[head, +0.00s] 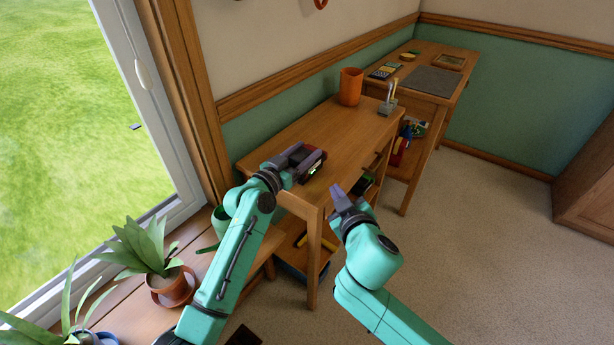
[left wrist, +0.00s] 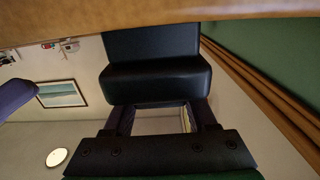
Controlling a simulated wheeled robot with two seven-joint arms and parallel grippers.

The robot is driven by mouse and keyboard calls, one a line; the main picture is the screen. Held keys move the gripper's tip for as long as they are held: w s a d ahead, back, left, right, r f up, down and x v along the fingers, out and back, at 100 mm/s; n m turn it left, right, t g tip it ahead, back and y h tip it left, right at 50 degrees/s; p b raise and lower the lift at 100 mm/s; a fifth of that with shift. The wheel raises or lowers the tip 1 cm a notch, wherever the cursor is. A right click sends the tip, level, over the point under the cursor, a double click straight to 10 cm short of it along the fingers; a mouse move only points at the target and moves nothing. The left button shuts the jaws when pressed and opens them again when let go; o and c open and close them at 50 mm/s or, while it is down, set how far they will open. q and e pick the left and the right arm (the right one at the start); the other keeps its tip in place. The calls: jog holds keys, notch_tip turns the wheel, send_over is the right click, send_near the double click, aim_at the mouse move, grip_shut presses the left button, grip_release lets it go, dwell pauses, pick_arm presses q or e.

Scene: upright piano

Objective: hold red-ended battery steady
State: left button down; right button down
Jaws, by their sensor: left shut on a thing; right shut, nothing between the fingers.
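My left gripper (head: 304,161) is shut at the near left end of the wooden desk, at about the height of its top. Between its fingers is a small dark thing with red on it (head: 318,157), which looks like the red-ended battery; the fingers hide most of it. In the left wrist view a black block (left wrist: 155,75) fills the space in front of the fingers, and no red end shows there. My right gripper (head: 341,192) is shut and empty. It is lower and to the right, just off the desk's front edge.
The desk (head: 335,124) bears an orange cup (head: 350,87) and a small metallic stand (head: 388,98) at its far end. A second desk (head: 455,62) stands behind. Potted plants (head: 170,284) are at the left by the window. The carpet at right is clear.

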pick_arm(q)
jog(key=shift+c, duration=0.6)
grip_release()
